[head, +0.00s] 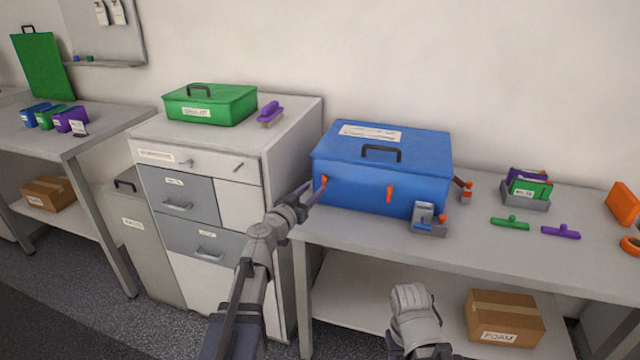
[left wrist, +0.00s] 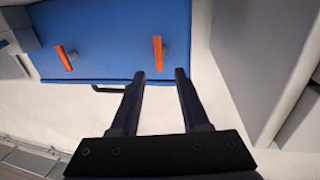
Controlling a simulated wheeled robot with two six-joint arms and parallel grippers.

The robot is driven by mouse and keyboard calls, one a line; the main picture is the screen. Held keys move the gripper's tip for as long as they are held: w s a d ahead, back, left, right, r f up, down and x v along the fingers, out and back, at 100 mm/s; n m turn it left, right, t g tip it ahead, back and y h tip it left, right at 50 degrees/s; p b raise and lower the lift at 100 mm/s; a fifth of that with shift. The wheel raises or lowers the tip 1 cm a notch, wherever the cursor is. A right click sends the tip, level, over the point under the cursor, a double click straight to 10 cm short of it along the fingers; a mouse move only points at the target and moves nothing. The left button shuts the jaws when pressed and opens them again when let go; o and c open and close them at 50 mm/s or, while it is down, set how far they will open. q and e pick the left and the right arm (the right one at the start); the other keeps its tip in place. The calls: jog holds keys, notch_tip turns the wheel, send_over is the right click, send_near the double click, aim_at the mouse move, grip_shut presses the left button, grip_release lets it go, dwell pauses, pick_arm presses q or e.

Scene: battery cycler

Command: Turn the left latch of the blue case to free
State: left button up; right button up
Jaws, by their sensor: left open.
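The blue case (head: 352,190) stands closed on the right-hand bench, with a black handle on its lid. Its left orange latch (head: 323,184) sits at the left of the front face; a second orange latch (head: 389,193) is further right. In the left wrist view the case appears upside down, with the left latch (left wrist: 158,48) near upright and the other latch (left wrist: 65,58) tilted. My left gripper (head: 312,190) is open and empty, close to the left latch. Its fingertips (left wrist: 160,74) line up with that latch; contact cannot be told. My right gripper is out of view.
Green (head: 510,223) and purple (head: 561,231) handles lie further right. A drawer cabinet (head: 230,160) bearing a green case (head: 211,105) stands left of the bench.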

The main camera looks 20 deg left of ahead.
aim_at(324, 180)
pick_arm(q)
jog(key=x, duration=0.5)
jog(key=shift+s, duration=0.1)
grip_shut()
jog(key=shift+d, duration=0.1)
dwell(0.3)
